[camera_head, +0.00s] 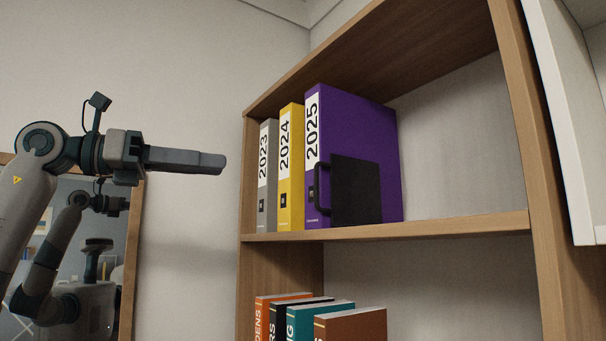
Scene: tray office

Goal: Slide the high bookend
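The high bookend (357,191) is a black upright plate with a black handle on its left side. It stands on the upper shelf (400,229) against the right face of a purple binder (350,120) marked 2025. A yellow binder (291,165) marked 2024 and a grey binder (267,175) marked 2023 stand upright to its left. My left gripper (212,163) is raised in front of the wall, left of the bookcase and apart from the bookend. Its fingers point right and overlap side-on, so any gap is hidden. My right gripper is out of view.
The upper shelf is bare to the right of the bookend, up to the wooden side panel (530,150). Several books (350,326) stand on the shelf below. A white cabinet edge (565,120) is at the right. A wood-framed mirror (128,260) at the left reflects my body.

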